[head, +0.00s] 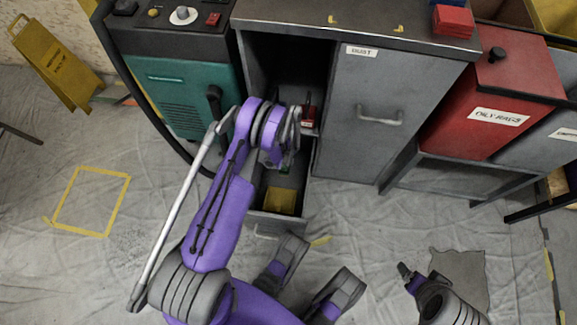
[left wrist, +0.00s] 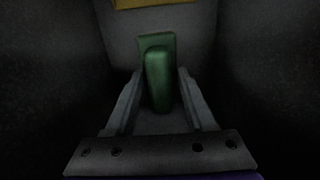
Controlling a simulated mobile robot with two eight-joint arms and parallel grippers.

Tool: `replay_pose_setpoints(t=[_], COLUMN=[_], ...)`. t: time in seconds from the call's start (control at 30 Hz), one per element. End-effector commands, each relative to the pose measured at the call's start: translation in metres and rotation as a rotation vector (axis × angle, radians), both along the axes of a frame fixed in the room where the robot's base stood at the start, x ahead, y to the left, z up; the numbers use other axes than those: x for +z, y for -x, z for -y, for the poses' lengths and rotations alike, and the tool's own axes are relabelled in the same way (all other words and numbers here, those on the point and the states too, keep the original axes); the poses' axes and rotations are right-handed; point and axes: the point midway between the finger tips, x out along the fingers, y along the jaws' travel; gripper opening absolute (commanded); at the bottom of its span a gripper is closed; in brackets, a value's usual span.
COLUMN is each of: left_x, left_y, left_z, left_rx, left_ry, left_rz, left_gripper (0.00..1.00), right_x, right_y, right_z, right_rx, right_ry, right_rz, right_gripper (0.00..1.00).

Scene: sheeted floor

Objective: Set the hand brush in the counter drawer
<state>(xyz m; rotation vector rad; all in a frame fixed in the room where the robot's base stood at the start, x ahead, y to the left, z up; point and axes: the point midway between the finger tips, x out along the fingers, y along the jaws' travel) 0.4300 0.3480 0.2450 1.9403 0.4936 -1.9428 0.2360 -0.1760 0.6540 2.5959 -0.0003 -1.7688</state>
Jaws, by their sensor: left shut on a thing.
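The hand brush, a green piece (left wrist: 159,78), sits between the two fingers of my left gripper (left wrist: 160,92) in the left wrist view. A bit of green (head: 288,169) shows under the gripper in the head view. My left gripper (head: 283,158) is shut on it, above or inside the pulled-out counter drawer (head: 257,217). Dark walls stand on both sides in the wrist view. I cannot tell whether the brush touches the drawer floor. My right gripper (head: 408,277) is low at the lower right, away from the drawer; its jaw state is unclear.
A yellow thing (head: 280,201) lies at the drawer's front end. A red labelled item (head: 308,116) is close right of my left wrist. The grey cabinet (head: 362,120), teal machine (head: 188,95) and red bin (head: 497,95) surround it.

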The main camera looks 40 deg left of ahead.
Motion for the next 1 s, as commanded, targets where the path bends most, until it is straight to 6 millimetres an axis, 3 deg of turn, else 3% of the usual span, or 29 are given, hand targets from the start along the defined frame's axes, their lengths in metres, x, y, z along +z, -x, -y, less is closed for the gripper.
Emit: replay_pose_setpoints(t=[0.23,0.47,0.87,0.9,1.0], left_x=[-0.02,-0.053,-0.058,-0.058,-0.058], left_y=[0.003,0.01,0.011,0.011,0.011], left_z=[-0.001,-0.002,-0.002,-0.002,-0.002], left_rx=[0.002,0.005,0.005,0.005,0.005], left_ry=[0.0,0.0,0.0,0.0,0.0], left_rz=[0.0,0.001,0.0,0.0,0.0], left_gripper=[0.0,0.0,0.0,0.6,0.78], right_x=[-0.008,-0.018,-0.018,-0.018,-0.018], right_y=[-0.001,-0.004,-0.003,-0.003,-0.003], right_z=[0.0,0.0,0.0,0.0,0.0], right_rx=[0.0,0.0,0.0,0.0,0.0], right_ry=[0.0,0.0,0.0,0.0,0.0], right_rz=[-0.001,0.001,0.001,0.001,0.001], right_gripper=[0.84,0.84,0.84,0.84,0.84])
